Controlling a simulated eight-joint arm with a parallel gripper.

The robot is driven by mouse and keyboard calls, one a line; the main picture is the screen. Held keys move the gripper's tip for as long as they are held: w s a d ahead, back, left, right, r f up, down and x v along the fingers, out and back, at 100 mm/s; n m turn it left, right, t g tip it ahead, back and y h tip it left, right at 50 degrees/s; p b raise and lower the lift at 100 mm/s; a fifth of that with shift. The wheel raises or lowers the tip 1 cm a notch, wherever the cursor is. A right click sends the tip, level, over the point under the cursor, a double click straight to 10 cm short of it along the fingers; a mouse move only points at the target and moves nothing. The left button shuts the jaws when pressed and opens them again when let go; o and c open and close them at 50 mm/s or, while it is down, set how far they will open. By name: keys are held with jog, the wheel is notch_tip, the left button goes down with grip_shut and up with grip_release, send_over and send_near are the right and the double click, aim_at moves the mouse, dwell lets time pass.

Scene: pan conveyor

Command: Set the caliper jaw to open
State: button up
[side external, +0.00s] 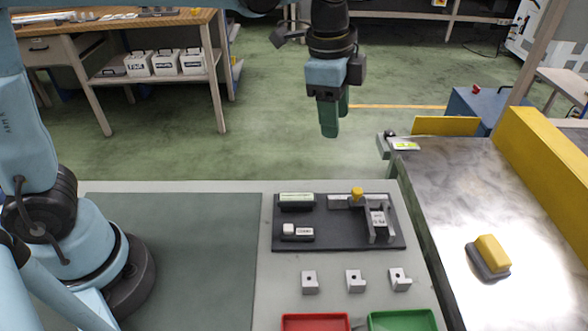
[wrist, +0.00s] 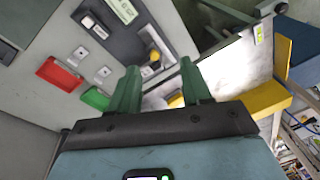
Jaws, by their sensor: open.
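The caliper (side external: 375,215) lies on a dark base plate (side external: 338,236) at the right side of the grey table. It has a light bar, a yellow knob (side external: 357,193) on top and a grey jaw piece with a small label at its right end. I cannot tell how far its jaw is apart. In the wrist view the yellow knob (wrist: 154,56) shows just beyond my left finger. My gripper (side external: 333,118) hangs in the air well above and behind the plate. Its two green fingers (wrist: 158,90) are apart with nothing between them in the wrist view.
A white block on a labelled holder (side external: 297,232) and a greenish block (side external: 296,200) share the plate. Several small metal blocks (side external: 355,281), a red tray (side external: 315,321) and a green tray (side external: 402,320) lie in front. A conveyor (side external: 440,190) at right carries a yellow-topped block (side external: 491,253).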

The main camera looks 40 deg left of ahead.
aim_at(357, 190)
jog(key=w+d+f+m+g, duration=0.2)
jog(key=d+m, duration=0.2)
jog(key=d, duration=0.2)
jog(key=shift+y, duration=0.3)
notch_tip(357, 190, down, 12)
jog(key=shift+a+f, duration=0.1)
jog(key=shift+a, duration=0.05)
grip_shut()
